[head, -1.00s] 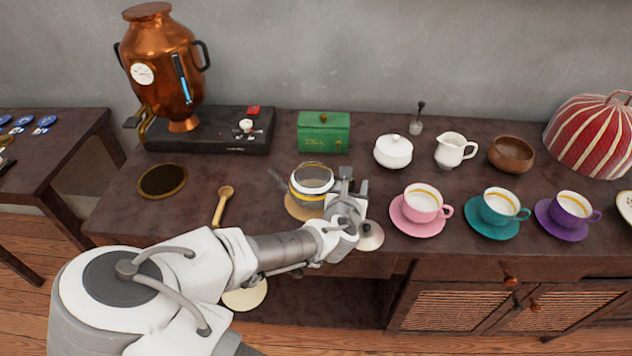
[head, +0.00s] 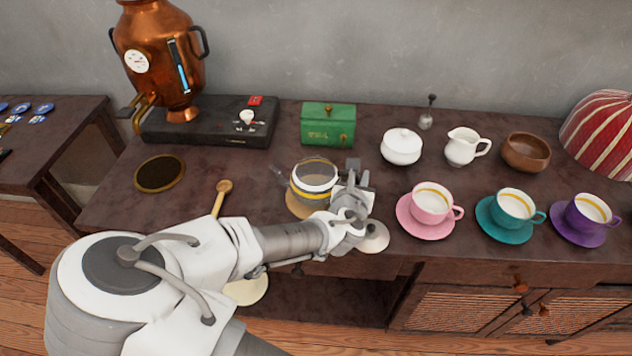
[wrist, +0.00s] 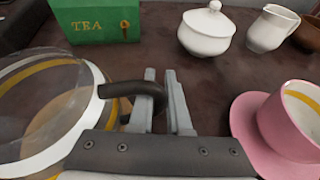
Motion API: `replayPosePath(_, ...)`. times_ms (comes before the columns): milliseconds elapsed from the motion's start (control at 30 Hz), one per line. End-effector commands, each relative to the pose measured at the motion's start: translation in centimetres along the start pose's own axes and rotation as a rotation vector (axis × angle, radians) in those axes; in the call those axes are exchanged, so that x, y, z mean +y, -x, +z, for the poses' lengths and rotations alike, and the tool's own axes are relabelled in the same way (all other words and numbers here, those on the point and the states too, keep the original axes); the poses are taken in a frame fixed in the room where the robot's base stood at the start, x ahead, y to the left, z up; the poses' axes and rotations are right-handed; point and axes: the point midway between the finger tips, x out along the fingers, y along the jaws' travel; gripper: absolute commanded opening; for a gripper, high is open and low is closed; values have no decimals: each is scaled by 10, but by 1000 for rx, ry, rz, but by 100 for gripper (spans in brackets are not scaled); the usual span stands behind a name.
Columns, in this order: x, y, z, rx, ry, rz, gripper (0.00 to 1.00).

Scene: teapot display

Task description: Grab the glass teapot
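The glass teapot (head: 314,178) has a clear body, a white rim and a yellow band. It stands upright on a round wooden mat (head: 297,207). In the wrist view the teapot (wrist: 60,110) is at the left, cut off by the picture edge. Its dark curved handle (wrist: 122,88) points right toward my gripper (wrist: 168,78). My gripper's two fingers stand close together with a narrow gap, and the handle's outer end overlaps the left finger. I cannot tell whether the fingers pinch it. In the head view my gripper (head: 358,171) is just right of the teapot.
A pink cup (head: 430,203) on its saucer stands close to the right of my gripper. A pale knobbed lid (head: 374,238) lies by my wrist at the front edge. The green tea box (head: 328,124) and white sugar bowl (head: 402,147) stand behind.

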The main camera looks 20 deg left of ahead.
Motion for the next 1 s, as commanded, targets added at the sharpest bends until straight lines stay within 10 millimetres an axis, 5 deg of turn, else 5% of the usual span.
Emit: replayPosePath(1000, 0, 0, 0, 0, 0, 0, 0)
